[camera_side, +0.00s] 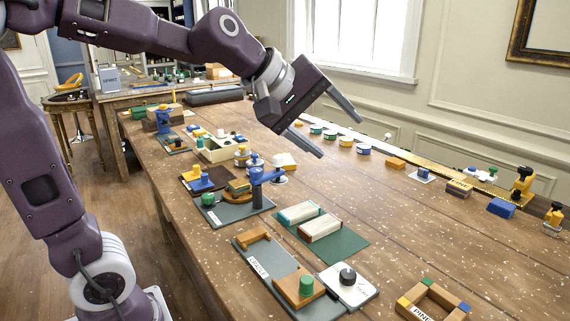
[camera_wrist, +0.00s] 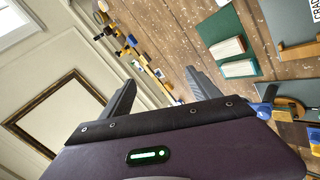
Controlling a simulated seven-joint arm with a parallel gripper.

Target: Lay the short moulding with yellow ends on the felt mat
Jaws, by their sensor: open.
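My gripper (camera_side: 336,134) is open and empty, high above the table; its two fingers also show in the wrist view (camera_wrist: 160,82). The green felt mat (camera_side: 345,249) lies flat on the table, and it also shows in the wrist view (camera_wrist: 219,24). Two short pale-topped mouldings lie side by side on it, one teal-sided (camera_side: 298,211) and one reddish-brown-sided (camera_side: 320,228). A short tan-brown piece (camera_side: 458,188) lies at the right, apart from the mat; it may be the moulding with yellow ends, but its ends are too small to be sure.
A grey board (camera_side: 262,262) with an orange handle and green knob stands before the mat. A wooden frame (camera_side: 410,298) with coloured corners is at front right. A blue block (camera_side: 501,208) and yellow clamps (camera_side: 522,181) stand at right. Bare wood lies right of the mat.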

